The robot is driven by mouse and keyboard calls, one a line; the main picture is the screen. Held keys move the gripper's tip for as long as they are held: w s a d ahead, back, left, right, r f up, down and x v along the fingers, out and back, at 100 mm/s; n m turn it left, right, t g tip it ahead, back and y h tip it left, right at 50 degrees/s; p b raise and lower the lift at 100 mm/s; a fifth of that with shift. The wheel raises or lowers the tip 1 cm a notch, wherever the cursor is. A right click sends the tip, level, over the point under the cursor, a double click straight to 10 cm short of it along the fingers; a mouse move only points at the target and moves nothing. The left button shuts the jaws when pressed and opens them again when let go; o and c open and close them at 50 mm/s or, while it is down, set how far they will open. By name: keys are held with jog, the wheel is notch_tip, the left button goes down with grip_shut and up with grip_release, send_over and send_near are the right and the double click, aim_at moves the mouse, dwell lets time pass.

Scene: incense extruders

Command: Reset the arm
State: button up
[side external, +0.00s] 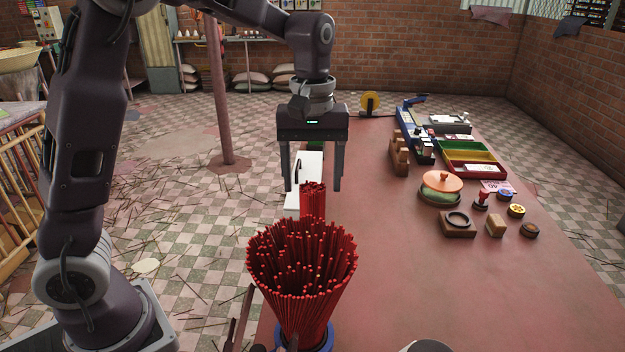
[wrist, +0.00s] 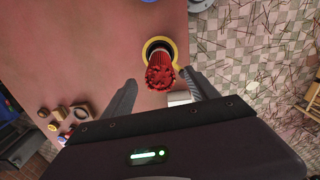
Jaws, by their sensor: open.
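My gripper (side external: 312,188) is open and empty, pointing down, with its two fingers wide apart. In the side view it hangs above the left part of the reddish table. A small bundle of red sticks (side external: 313,200) shows below and between the fingers; its base is hidden behind a larger bundle. In the wrist view my gripper (wrist: 160,80) has a red stick bundle (wrist: 160,72) ahead of its fingers, upright at a yellow ring (wrist: 152,43). I see no contact with it.
A large flared bundle of red sticks (side external: 302,265) stands in a blue holder (side external: 322,340) at the front. A coloured tray (side external: 470,158), a green-filled bowl (side external: 440,192), stamps and wooden blocks (side external: 495,226) sit to the right. A pole (side external: 222,110) stands at left.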

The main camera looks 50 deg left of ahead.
jog(key=s+r+m+t+h, duration=0.15)
jog(key=s+r+m, duration=0.35)
jog(key=s, duration=0.5)
jog(key=s+d+m+t+y, duration=0.1)
jog(key=s+m+t, duration=0.3)
jog(key=s, duration=0.8)
jog(key=shift+s+d+f+m, duration=0.25)
jog(key=shift+d+f+m, duration=0.1)
jog(key=shift+m, duration=0.15)
jog(key=shift+r+y, duration=0.1)
jog(key=shift+y, duration=0.15)
